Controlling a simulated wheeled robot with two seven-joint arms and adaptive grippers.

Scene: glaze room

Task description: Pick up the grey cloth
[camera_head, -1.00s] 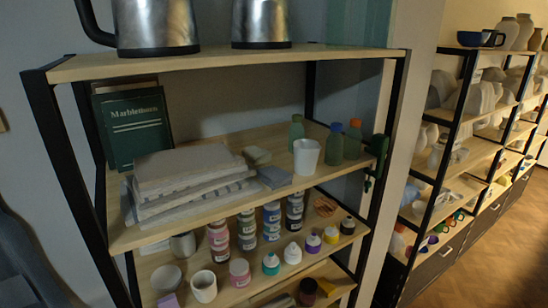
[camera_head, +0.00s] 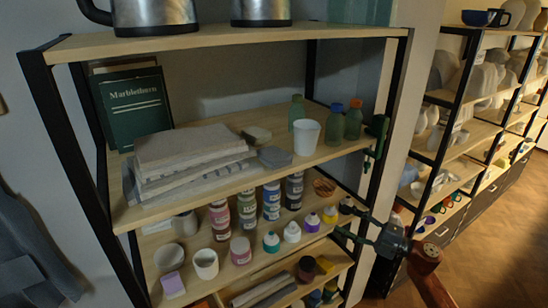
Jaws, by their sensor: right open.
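A small, flat grey piece that looks like the grey cloth (camera_head: 275,157) lies on the middle shelf, right of the stack of pale slab-like or folded pieces and left of a white cup (camera_head: 306,137). My right gripper (camera_head: 352,226) comes in from the lower right, by the shelf's right post. Its jaws are open and empty, below the middle shelf's level and well apart from the cloth. My left gripper is not in view.
The pale stack (camera_head: 190,150) and a green book (camera_head: 135,107) fill the left of the middle shelf (camera_head: 190,205). Green bottles (camera_head: 335,123) stand behind and right of the cup. Paint bottles crowd the shelf below. The top shelf (camera_head: 220,40) overhangs. A dark green object (camera_head: 377,132) is by the right post.

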